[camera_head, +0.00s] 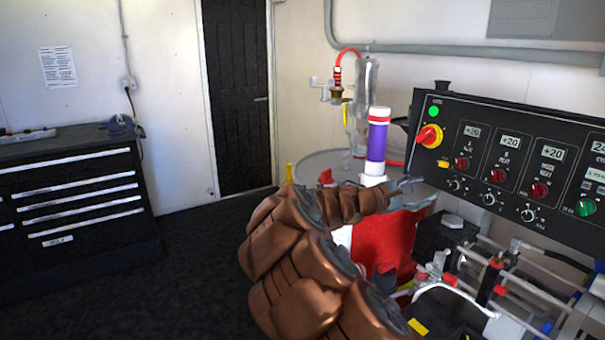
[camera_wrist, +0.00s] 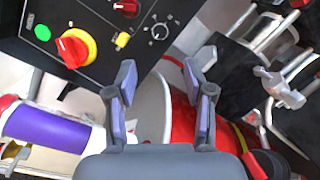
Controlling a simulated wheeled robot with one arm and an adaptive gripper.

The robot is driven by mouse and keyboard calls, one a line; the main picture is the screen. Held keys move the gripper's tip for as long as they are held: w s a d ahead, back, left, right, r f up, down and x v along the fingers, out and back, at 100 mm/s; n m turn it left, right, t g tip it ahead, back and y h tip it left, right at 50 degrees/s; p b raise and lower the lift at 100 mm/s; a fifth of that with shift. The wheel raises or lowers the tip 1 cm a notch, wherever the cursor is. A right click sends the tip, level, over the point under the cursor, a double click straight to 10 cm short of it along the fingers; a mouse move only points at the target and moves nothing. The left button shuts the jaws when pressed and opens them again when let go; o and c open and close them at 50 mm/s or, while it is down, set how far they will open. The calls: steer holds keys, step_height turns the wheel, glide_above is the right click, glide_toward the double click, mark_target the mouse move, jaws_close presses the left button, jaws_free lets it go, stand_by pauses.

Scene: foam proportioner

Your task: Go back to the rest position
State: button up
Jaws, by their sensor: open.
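My gripper (camera_wrist: 161,82) is open in the wrist view, its two fingers apart with nothing between them. In the head view my gripper (camera_head: 408,183) is small and partly hidden at the end of my brown-covered arm, just below the left end of a black control panel (camera_head: 480,190). The panel's red and yellow rotary switch (camera_head: 429,136) is above the gripper in the head view. In the wrist view the switch (camera_wrist: 75,47) lies left of the fingers, apart from them.
A purple and white cylinder (camera_head: 377,142) stands close behind my arm. A red drum (camera_head: 390,240) is below the gripper. Pipes and valves (camera_head: 500,290) crowd the lower right. A black drawer cabinet (camera_head: 75,200) stands left; dark floor (camera_head: 190,270) between is clear.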

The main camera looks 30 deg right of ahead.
steer(key=shift+s, duration=0.1)
steer(key=s+a+r+m+g+y+p, duration=0.1)
steer(key=s+a+m+g+y+p, duration=0.15)
steer(key=s+a+m+y, duration=0.55)
steer(key=s+a+f+t+y+p, duration=0.1)
steer(key=s+a, duration=0.5)
steer(key=a, duration=0.6)
steer(key=s+a+f+t+y+p, duration=0.1)
steer(key=s+a+f+y+p, duration=0.1)
steer(key=s+a+f+y, duration=0.2)
steer(key=s+a+f+n+t+y+p, duration=0.1)
steer(key=s+a, duration=0.8)
steer(key=a, duration=1.1)
step_height(320, 180, down, 2)
steer(key=y+p, duration=0.1)
steer(key=y, duration=0.2)
steer(key=shift+s+a+f+p, duration=0.25)
steer(key=shift+s+a+p, duration=0.05)
steer(key=shift+a, duration=0.05)
